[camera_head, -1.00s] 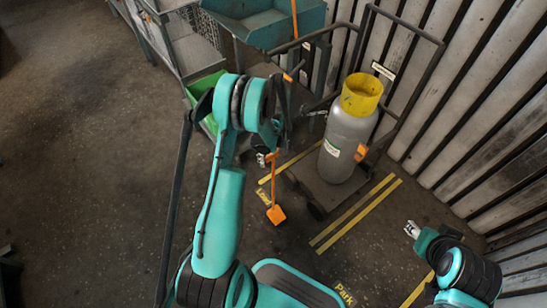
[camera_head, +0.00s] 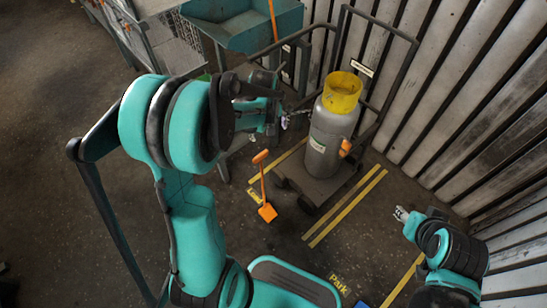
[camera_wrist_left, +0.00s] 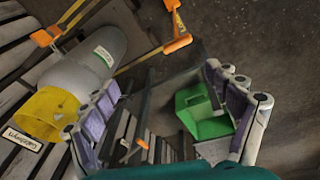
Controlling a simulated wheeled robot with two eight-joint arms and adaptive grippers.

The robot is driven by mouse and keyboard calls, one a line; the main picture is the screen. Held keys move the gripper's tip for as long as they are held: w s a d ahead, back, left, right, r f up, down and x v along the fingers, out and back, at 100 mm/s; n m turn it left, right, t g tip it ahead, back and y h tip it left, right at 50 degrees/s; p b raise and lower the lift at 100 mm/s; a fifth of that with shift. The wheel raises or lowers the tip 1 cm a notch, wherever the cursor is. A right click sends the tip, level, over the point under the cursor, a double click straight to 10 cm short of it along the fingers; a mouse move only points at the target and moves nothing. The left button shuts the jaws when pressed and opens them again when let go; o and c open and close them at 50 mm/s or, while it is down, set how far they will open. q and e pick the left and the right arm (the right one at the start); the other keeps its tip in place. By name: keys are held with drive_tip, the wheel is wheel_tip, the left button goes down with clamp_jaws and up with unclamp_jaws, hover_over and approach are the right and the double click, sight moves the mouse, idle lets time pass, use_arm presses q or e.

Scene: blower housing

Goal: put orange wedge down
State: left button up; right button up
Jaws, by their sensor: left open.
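An orange wedge (camera_head: 267,212) with a long thin orange handle is on the floor beside the yellow floor lines, in front of the cart. It also shows in the left wrist view (camera_wrist_left: 177,44), beyond the fingers. My left gripper (camera_head: 285,121) is above the floor, left of the gas cylinder, apart from the wedge. In the left wrist view its fingers (camera_wrist_left: 160,78) are spread with nothing between them. My right gripper (camera_head: 401,214) is at the lower right, far from the wedge; its finger opening is too small to judge.
A grey gas cylinder (camera_head: 326,137) with a yellow collar stands on a cart (camera_head: 317,186). Another orange piece (camera_head: 345,148) shows at its right side. A teal bin (camera_head: 245,30) stands behind. A green crate (camera_wrist_left: 205,112) shows in the wrist view. Floor left of the wedge is clear.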

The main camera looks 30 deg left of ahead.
use_arm(q)
drive_tip(key=s+d+r+m+t, duration=0.2)
drive_tip(key=s+d+r+m, duration=0.3)
drive_tip(key=s, duration=0.3)
drive_tip(key=s+d+r+m+t, duration=0.3)
drive_tip(key=s+d+r+m, duration=0.1)
drive_tip(key=s, duration=0.4)
wheel_tip(320, 180, up, 3)
drive_tip(key=shift+s+d+f+m+h, duration=0.15)
drive_tip(key=shift+s+d+m+h, duration=0.2)
drive_tip(key=shift+d, duration=0.35)
